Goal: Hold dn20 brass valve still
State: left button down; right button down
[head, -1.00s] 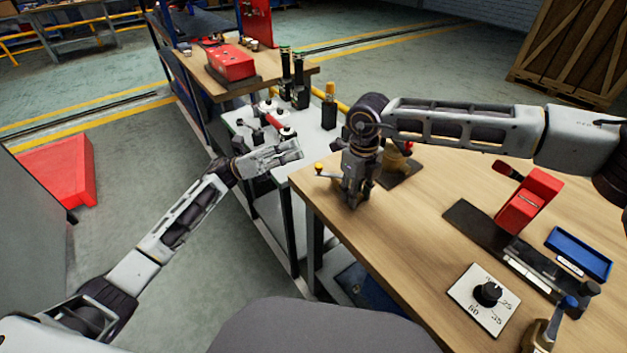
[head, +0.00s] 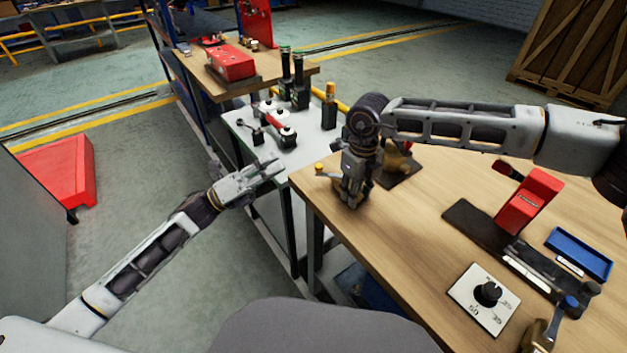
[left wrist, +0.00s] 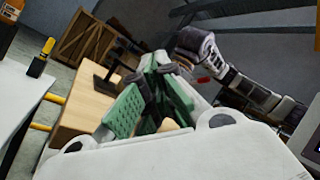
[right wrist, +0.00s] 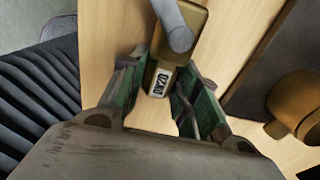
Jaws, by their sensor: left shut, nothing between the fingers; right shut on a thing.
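The DN20 brass valve (right wrist: 193,22) shows in the right wrist view, with a grey knob-like part and a white "DN20" label on its end. My right gripper (right wrist: 156,80) is shut on it at the labelled end, one green-padded finger on each side. In the head view my right gripper (head: 350,198) points down over the near left corner of the wooden table and hides most of the valve. My left gripper (head: 278,166) is shut and empty, off the table's left edge. Its closed fingers (left wrist: 155,68) also show in the left wrist view.
Another brass fitting (right wrist: 298,104) stands beside the right gripper on a dark plate (head: 404,174). The wooden table (head: 430,220) also carries a red device (head: 528,200), a blue tray (head: 578,254) and a dial plate (head: 462,290). A light side table (head: 310,140) stands behind my left gripper.

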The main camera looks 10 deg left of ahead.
pick_arm(q)
jog(key=s+d+f+n+t+y, duration=0.1)
jog(key=s+d+f+n+y, duration=0.2)
jog(key=s+n+y, duration=0.4)
jog(key=shift+s+f+n+t, duration=0.3)
jog(key=shift+s+f+n, duration=0.35)
jog(key=shift+s+n, duration=1.2)
jog(key=shift+w+d, duration=0.25)
jog(key=shift+d, duration=0.05)
jog(key=shift+w+d+r, duration=0.1)
jog(key=shift+w+d, duration=1)
jog(key=shift+w, duration=0.65)
jog(key=shift+w+d+f, duration=0.1)
jog(key=shift+w+d, duration=0.95)
jog(key=shift+w, duration=0.7)
jog(key=shift+w+d+r, duration=0.1)
jog(key=shift+w+d, duration=1)
jog(key=shift+w, duration=0.65)
jog(key=shift+w+d+m, duration=0.15)
jog(key=shift+m, duration=0.2)
